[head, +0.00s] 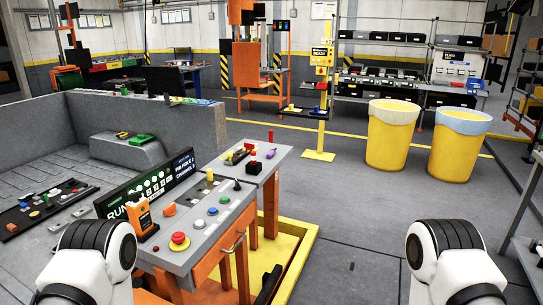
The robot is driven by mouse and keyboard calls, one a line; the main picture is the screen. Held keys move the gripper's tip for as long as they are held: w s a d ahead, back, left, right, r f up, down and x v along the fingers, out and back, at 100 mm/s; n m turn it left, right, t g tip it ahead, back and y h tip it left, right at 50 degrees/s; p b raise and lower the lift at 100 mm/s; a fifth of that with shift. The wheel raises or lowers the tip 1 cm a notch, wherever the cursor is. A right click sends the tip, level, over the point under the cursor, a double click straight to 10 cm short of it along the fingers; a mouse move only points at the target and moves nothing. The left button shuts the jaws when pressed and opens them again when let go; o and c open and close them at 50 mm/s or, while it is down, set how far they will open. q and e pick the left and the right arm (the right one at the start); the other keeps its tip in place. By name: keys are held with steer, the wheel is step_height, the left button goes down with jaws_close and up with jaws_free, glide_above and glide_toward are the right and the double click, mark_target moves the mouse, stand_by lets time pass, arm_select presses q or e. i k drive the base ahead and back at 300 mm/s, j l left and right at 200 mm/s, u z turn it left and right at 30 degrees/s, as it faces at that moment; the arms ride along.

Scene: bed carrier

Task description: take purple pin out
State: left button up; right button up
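A small purple piece (271,154), which looks like the pin, is at the right end of the grey-topped bench (282,150) in the middle of the view. It is too small to tell whether it sits in a hole. A black and red block (254,166) stands to its front left, and a dark fixture with yellow and green parts (238,153) is to its left. White and black links of my two arms show at the bottom left and bottom right. Both grippers are out of the picture.
A control panel (233,205) with a red stop button (179,240) and an orange handheld unit (140,219) stands in front. A lit display (150,188) is behind it. Yellow bins (391,140) stand at the right. The floor right of the yellow base frame (297,262) is clear.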

mark_target(273, 152)
steer(key=i+l+u, duration=0.45)
steer(key=i+l, duration=1.05)
